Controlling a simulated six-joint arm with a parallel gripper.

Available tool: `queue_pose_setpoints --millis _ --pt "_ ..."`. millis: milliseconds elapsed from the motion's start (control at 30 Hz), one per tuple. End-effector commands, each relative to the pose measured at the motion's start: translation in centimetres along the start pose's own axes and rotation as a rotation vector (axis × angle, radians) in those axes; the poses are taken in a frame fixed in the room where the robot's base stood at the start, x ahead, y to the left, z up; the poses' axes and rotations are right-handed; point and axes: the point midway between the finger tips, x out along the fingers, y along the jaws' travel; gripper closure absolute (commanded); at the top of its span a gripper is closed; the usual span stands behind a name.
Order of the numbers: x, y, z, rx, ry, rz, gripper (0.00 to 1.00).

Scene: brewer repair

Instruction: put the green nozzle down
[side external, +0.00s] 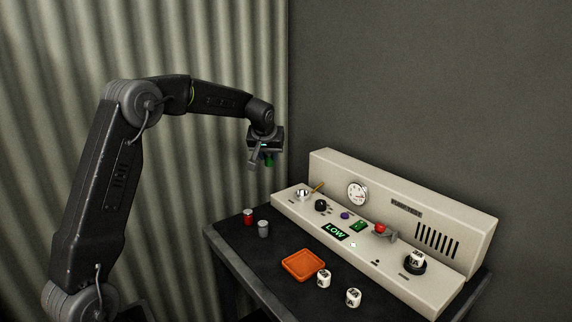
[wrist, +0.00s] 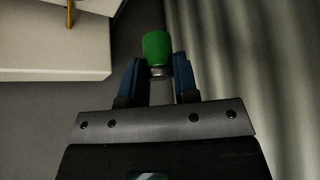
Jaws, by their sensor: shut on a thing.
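The green nozzle (wrist: 157,48) is held between the two blue fingers of my gripper (wrist: 158,75) in the wrist view. Its rounded green body sticks out past the fingertips, and a grey metal band shows at its base. The nozzle touches nothing else that I can see.
The dark table (side external: 258,268) carries a beige control panel (side external: 404,213) along its back. A red canister (side external: 248,217) and a grey canister (side external: 264,229) stand at the left. An orange tray (side external: 284,265) looks empty. Two white marked pieces (side external: 323,279) (side external: 353,297) stand near the front.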

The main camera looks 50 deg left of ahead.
Motion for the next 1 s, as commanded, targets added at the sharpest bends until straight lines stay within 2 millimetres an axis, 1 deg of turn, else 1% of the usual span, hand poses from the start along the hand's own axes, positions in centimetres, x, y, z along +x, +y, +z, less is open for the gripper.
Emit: queue_pose_setpoints --millis 33,100,233,267,367,467,500,567,600,700,800,900,1000 --pt "-0.3 -0.7 -0.2 -0.003 0.001 -0.001 0.99" --pt "-0.6 -1.1 -0.4 -0.001 0.001 0.000 0.99" --pt "-0.9 -1.5 -0.3 0.000 -0.001 0.000 0.99" --pt "-1.1 -1.4 -0.1 0.001 -0.001 0.001 0.99" --pt "-2.0 -0.7 1.4 0.006 -0.002 0.001 0.99" --pt "-3.5 0.5 4.3 0.013 -0.004 0.004 0.99" --pt "-4.2 0.9 5.8 0.017 -0.005 0.004 0.99" --pt "-5.3 1.4 8.0 0.021 -0.003 0.007 0.99" --pt "-5.9 1.6 9.5 0.024 -0.004 0.008 0.99" --pt "-7.3 1.9 13.1 0.032 -0.002 0.015 0.99" --pt "-8.4 1.9 16.1 0.039 -0.001 0.020 0.99" --pt "-9.1 1.7 18.2 0.044 0.002 0.026 0.99" --pt "-9.3 1.6 19.5 0.046 0.001 0.029 0.99"
